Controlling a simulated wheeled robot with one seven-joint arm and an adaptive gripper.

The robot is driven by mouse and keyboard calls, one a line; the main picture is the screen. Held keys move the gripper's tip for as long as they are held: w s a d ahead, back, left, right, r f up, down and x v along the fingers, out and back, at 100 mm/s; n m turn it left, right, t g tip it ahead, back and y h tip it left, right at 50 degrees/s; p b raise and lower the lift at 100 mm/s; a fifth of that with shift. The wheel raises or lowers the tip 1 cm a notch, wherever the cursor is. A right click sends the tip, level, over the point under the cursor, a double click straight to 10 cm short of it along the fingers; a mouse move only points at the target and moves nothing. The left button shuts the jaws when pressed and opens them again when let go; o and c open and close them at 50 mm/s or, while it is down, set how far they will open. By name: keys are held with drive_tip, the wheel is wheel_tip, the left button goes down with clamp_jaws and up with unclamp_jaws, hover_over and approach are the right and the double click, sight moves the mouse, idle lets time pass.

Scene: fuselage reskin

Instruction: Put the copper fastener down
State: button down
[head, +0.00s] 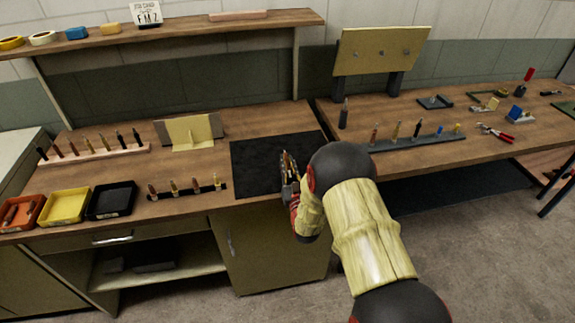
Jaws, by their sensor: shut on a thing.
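My gripper (286,163) is over the right part of the black mat (262,172) on the left bench, with my arm reaching in from the lower right. It is shut on a small copper-coloured fastener (284,158), seen only in part between the fingers. The fastener's lower end and any contact with the mat are too small to tell. The rest of the mat is bare.
Left of the mat, a black strip (185,192) holds several upright fasteners, and a wooden rack (95,158) holds more. Orange, yellow and black trays (110,202) sit at front left. A grey rack (420,142) with fasteners stands on the right bench.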

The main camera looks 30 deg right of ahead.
drive_tip(key=shift+s+f+b, duration=0.1)
drive_tip(key=shift+f+b, duration=0.35)
drive_tip(key=shift+b, duration=0.1)
